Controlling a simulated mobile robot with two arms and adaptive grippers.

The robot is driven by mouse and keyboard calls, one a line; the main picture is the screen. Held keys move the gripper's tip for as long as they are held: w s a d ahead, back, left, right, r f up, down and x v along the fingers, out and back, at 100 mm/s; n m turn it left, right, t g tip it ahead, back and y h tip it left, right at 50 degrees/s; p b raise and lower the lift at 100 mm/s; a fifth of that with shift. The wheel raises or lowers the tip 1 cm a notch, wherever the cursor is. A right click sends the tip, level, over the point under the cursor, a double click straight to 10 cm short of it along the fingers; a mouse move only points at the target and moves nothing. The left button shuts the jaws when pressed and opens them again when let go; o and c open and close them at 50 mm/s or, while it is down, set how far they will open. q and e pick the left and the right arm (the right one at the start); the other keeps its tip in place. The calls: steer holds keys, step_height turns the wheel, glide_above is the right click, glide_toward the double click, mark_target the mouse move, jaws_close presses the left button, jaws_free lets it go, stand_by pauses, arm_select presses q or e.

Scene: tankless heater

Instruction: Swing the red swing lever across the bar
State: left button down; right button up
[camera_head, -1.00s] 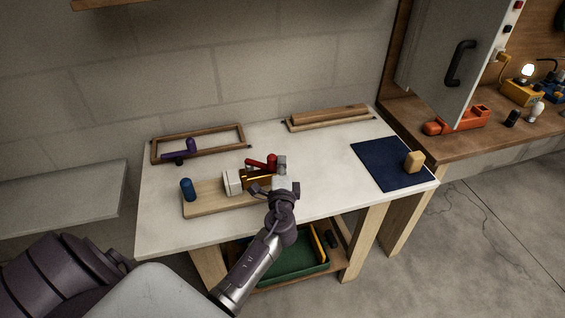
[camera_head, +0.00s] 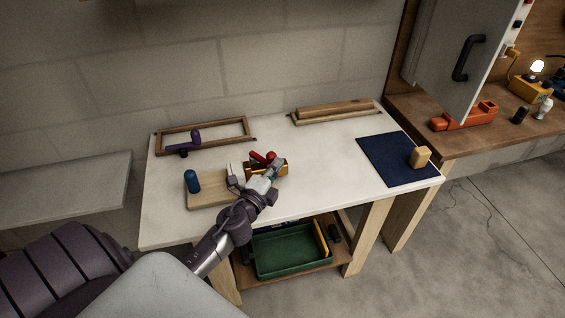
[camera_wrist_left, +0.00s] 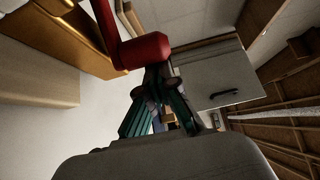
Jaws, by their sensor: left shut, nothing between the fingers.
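The red swing lever (camera_head: 258,156) sits on a fixture on the wooden board (camera_head: 207,193), beside a brass-coloured bar (camera_head: 281,170). My left gripper (camera_head: 273,168) is at the fixture, just in front of the lever, and partly hides the fixture. In the left wrist view the lever's rounded red end (camera_wrist_left: 142,52) is close in front of my shut, empty fingers (camera_wrist_left: 160,75). Whether they touch it I cannot tell. The bar (camera_wrist_left: 75,30) runs along the upper left there. My right gripper is not in view.
A blue peg (camera_head: 192,181) stands at the board's left end. Behind are a wooden frame with a purple handle (camera_head: 190,142) and a wooden rail (camera_head: 335,112). A blue mat (camera_head: 385,165) with a tan block (camera_head: 420,157) lies right. White tabletop between is clear.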

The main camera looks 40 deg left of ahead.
arm_select(q)
steer(key=s+m+h, duration=0.1)
steer(key=h, duration=0.1)
steer(key=s+a+m+h+b, duration=0.1)
steer(key=s+a+m+h, duration=0.1)
steer(key=h, duration=0.1)
steer(key=shift+s+m+h, duration=0.3)
steer(key=shift+w+d, duration=0.1)
stand_by(1.4)
